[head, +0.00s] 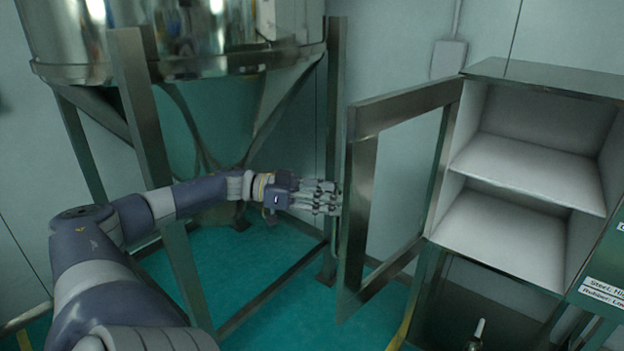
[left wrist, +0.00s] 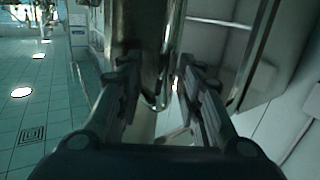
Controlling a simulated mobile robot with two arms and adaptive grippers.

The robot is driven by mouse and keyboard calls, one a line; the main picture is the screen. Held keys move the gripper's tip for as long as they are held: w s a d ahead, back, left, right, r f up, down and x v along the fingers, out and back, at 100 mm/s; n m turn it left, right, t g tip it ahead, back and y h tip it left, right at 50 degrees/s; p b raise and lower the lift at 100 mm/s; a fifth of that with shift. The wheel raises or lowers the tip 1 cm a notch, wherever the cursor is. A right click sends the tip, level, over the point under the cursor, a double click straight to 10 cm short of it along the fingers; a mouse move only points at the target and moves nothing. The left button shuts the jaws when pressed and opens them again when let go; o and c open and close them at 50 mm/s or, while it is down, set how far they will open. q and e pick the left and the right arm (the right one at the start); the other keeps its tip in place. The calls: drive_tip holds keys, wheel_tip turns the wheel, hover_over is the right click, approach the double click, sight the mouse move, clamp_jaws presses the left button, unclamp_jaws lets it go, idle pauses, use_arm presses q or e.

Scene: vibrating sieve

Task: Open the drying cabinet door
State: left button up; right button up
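The drying cabinet (head: 520,70) stands at the right in the head view, with two pale, empty shelf spaces showing. Its framed door (head: 408,107) is swung wide open toward the left, and the wall shows through its frame. My left gripper (head: 335,197) is at the door's free edge, at about mid height. In the left wrist view the fingers of my left gripper (left wrist: 158,75) are apart, on either side of a shiny metal bar (left wrist: 157,100) that looks like the door handle. I cannot tell whether they touch it. My right gripper is not in view.
A large steel vessel (head: 180,40) on metal legs stands behind my left arm, with one leg close to the gripper. A wall box (head: 448,58) hangs behind the door. A small bottle (head: 477,335) is below the cabinet. Green floor shows under the vessel.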

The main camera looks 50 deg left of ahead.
use_arm(q)
drive_tip(key=a+b, duration=0.9)
drive_tip(key=shift+w+r, duration=0.15)
drive_tip(key=shift+r, duration=0.3)
idle(0.6)
drive_tip(key=shift+f, duration=0.1)
idle(0.5)
